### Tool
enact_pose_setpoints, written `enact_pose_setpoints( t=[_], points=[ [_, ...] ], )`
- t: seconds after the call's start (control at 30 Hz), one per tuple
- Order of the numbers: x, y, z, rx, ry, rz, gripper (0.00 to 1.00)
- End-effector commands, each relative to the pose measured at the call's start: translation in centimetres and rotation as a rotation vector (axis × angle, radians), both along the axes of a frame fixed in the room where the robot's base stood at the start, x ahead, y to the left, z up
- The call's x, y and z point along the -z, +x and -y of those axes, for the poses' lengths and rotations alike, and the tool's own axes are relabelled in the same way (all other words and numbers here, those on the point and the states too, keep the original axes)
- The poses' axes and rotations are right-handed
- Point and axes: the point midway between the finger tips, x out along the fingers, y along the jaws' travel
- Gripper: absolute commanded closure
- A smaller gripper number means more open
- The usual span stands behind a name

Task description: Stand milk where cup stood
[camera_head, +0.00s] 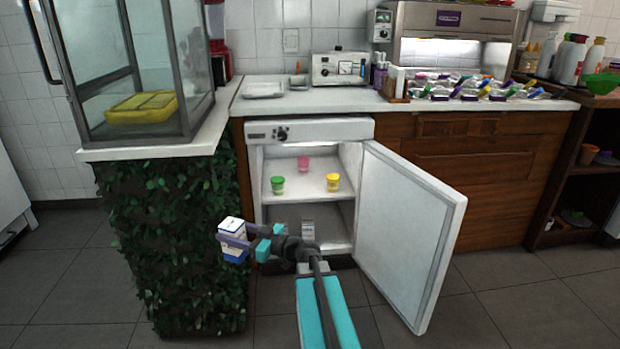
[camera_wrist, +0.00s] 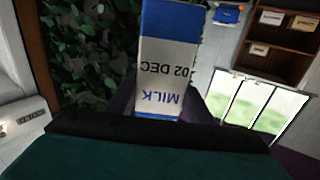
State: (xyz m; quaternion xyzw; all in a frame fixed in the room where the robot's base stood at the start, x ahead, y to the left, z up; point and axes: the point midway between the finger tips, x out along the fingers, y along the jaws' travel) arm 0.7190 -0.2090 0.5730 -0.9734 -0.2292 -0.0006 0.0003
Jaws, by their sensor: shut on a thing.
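My gripper (camera_head: 244,243) is shut on a white and blue milk carton (camera_head: 233,228), held in the air left of the open fridge (camera_head: 310,131). In the wrist view the carton (camera_wrist: 166,62) reads "MILK" and "02 DEC", upside down in the picture. On the fridge's upper shelf stand a green cup (camera_head: 277,185), a pink cup (camera_head: 303,163) farther back and a yellow cup (camera_head: 333,182) at the right. A small pale carton-like item (camera_head: 308,230) stands on the lower level, partly hidden by my arm.
The fridge door (camera_head: 410,230) stands wide open to the right. A leafy-sided counter (camera_head: 170,240) with a glass case (camera_head: 145,70) is close on the left. The upper shelf has bare room between and in front of the cups.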

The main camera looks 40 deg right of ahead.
Motion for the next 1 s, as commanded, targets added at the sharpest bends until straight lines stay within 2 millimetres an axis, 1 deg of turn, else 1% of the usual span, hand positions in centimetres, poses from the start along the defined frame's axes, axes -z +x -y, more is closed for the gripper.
enact_pose_setpoints(
  t=[0.03,0.17,0.33,0.5,0.6,0.7,0.8,0.9,1.0],
  points=[
    [-0.6,0.0,-1.3,-0.027,0.000,0.001,0.92],
    [-1.6,-0.1,-4.4,-0.096,0.000,0.002,0.92],
    [-3.1,-0.7,-9.3,-0.205,-0.001,0.003,0.92],
    [-4.7,-2.1,-15.2,-0.339,0.000,0.003,0.92],
    [-5.4,-3.0,-18.1,-0.406,-0.001,0.002,0.92],
    [-5.8,-3.7,-20.1,-0.454,0.000,0.003,0.92],
    [-6.1,-4.2,-21.2,-0.482,0.000,0.002,0.92],
    [-6.2,-4.3,-21.6,-0.493,0.001,0.001,0.92],
    [-6.2,-4.3,-21.6,-0.494,0.001,0.001,0.92]
  ],
)
